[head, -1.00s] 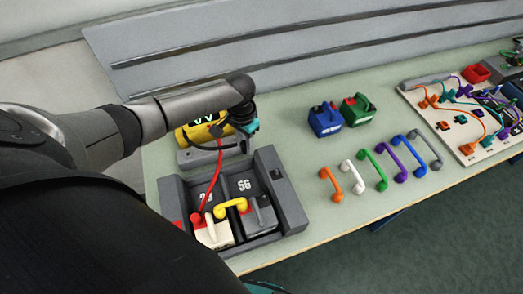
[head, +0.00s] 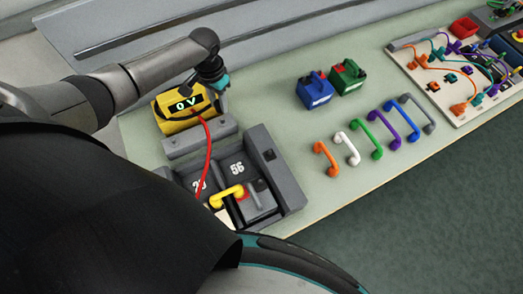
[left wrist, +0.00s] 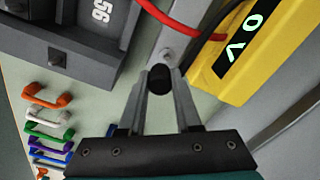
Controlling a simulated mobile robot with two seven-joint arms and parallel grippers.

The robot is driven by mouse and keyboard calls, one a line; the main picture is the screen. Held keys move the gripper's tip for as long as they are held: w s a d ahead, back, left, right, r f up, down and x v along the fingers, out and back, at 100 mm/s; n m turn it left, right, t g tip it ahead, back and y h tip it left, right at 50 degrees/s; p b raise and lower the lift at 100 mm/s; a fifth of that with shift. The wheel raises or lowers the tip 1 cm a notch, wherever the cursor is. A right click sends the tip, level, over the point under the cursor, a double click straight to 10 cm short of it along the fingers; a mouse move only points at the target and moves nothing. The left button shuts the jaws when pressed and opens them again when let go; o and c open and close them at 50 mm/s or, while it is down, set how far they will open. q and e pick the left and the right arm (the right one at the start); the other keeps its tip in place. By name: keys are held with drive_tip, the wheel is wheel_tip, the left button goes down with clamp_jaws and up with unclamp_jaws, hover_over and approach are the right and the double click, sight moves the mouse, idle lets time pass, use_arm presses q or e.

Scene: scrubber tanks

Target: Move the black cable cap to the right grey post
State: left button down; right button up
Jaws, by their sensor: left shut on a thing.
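The black cable cap (left wrist: 159,78) is between the fingertips of my left gripper (left wrist: 160,88) in the left wrist view. The gripper is shut on it. In the head view my left gripper (head: 220,92) is just right of the yellow meter (head: 172,116), which reads 0 V. A grey battery (head: 257,203) sits in the right compartment, marked 56, of the dark grey tray (head: 287,182). A dark post (head: 262,185) stands on this battery. A yellow link (head: 227,193) reaches to its left side. The left battery is mostly hidden by my body. My right gripper is not in view.
A red cable (head: 207,158) runs from the meter down to the left compartment. Blue (head: 314,92) and green (head: 347,80) batteries stand behind a row of several coloured links (head: 353,148). A cable board (head: 452,80) is at right. Bare bench lies around the links.

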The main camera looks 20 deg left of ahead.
sight(223, 120)
use_arm(q)
drive_tip(key=shift+w+a+f+b, duration=0.1)
drive_tip(key=shift+w+a+b, duration=0.2)
drive_tip(key=shift+a, duration=0.05)
drive_tip(key=shift+w+a+f+b, duration=0.1)
drive_tip(key=shift+w+f+b, duration=0.05)
drive_tip(key=shift+f+b, duration=0.6)
drive_tip(key=shift+w+a+f+b, duration=0.1)
drive_tip(key=shift+f+b, duration=0.45)
drive_tip(key=shift+f, duration=0.3)
drive_tip(key=shift+f+b, duration=1.3)
drive_tip(key=shift+f, duration=0.55)
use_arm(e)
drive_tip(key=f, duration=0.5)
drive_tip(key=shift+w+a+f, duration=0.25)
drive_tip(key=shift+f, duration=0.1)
use_arm(q)
drive_tip(key=shift+p, duration=0.3)
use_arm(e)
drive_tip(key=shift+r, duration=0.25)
use_arm(q)
drive_tip(key=shift+f, duration=0.15)
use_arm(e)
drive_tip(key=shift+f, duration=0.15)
